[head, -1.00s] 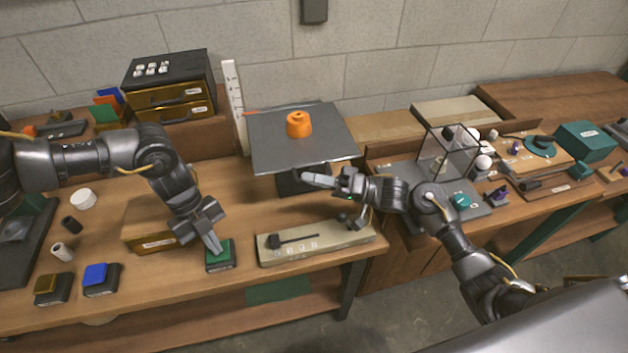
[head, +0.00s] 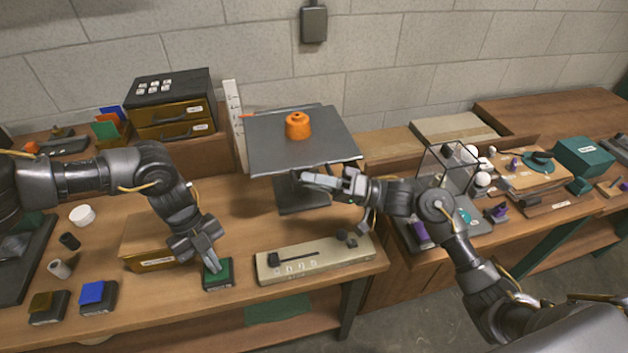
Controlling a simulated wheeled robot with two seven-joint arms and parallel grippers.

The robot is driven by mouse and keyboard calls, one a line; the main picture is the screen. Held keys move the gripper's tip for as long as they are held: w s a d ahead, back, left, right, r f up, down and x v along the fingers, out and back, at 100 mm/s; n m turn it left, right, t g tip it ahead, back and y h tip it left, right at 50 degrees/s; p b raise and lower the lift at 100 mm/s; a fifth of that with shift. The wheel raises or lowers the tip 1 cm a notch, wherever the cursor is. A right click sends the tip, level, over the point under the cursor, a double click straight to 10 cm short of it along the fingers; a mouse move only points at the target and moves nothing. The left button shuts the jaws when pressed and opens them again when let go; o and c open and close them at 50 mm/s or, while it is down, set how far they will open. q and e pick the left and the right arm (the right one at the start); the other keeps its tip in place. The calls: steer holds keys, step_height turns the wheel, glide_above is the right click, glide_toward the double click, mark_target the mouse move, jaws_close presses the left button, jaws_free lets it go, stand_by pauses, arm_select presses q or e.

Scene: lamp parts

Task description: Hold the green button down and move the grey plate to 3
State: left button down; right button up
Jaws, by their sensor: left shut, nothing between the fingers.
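The green button (head: 217,272) sits on a dark block near the front edge of the bench. My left gripper (head: 213,266) is shut and empty, its tips pointing down on the button. The grey plate (head: 275,150) is raised on a dark pedestal (head: 302,198). An orange piece (head: 298,126) stands on it. A white upright scale (head: 235,125) stands behind the plate's left side, with a small orange pointer (head: 248,116) against it. Its numbers are too small to read. My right gripper (head: 306,180) is at the plate's front edge, just below it; its finger gap is unclear.
A beige slider panel (head: 315,258) lies in front of the pedestal. Blue (head: 96,293) and brown (head: 48,305) buttons sit at front left. A wooden box (head: 145,238) is beside my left gripper. A drawer unit (head: 172,110) stands behind; a clear case (head: 445,170) is at right.

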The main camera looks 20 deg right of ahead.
arm_select(q)
steer(key=shift+s+a+f, duration=0.1)
steer(key=shift+s+f, duration=0.05)
steer(key=shift+f, duration=0.1)
arm_select(e)
steer(key=shift+d+f, duration=0.1)
steer(key=v, duration=1.2)
steer(key=shift+s, duration=0.1)
